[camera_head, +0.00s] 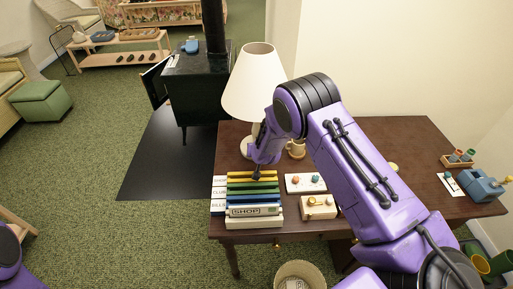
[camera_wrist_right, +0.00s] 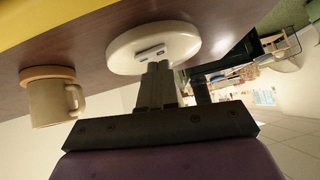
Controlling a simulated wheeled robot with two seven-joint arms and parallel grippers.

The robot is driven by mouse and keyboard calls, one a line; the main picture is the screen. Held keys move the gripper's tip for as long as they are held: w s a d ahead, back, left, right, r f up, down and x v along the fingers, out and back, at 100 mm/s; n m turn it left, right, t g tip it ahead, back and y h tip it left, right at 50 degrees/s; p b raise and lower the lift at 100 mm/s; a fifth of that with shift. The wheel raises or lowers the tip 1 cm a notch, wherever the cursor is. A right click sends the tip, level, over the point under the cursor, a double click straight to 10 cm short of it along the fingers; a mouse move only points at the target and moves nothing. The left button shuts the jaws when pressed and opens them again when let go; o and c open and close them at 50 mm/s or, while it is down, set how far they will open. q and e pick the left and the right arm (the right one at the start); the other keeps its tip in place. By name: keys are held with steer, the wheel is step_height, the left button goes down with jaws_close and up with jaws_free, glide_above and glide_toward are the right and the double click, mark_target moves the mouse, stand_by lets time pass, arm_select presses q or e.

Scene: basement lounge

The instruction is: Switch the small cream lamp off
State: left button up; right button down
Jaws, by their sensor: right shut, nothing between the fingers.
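The cream lamp (camera_head: 257,82) stands upright at the back left of the brown desk, its shade pale. I cannot tell whether it is lit. In the right wrist view, which is upside down, its round base (camera_wrist_right: 125,48) shows a small grey switch (camera_wrist_right: 150,51) on the face towards me. My right gripper (camera_wrist_right: 158,66) is shut and empty, its fingertips just at the switch. I cannot tell whether they touch it. In the head view, my right arm hides much of the gripper and part of the base. My left gripper is out of view.
A row of coloured binders (camera_head: 252,198) lies just in front of the lamp. A mug (camera_head: 296,149) stands on a coaster right of the base. A white board with knobs (camera_head: 305,183) and a cream box (camera_head: 319,207) lie nearby. A black stove (camera_head: 195,90) stands behind left.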

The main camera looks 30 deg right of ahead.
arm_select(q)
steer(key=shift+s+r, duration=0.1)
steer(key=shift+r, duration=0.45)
arm_select(e)
steer(key=s+a+r, duration=0.4)
steer(key=s+r, duration=0.2)
steer(key=r, duration=0.4)
steer(key=shift+a+r, duration=0.15)
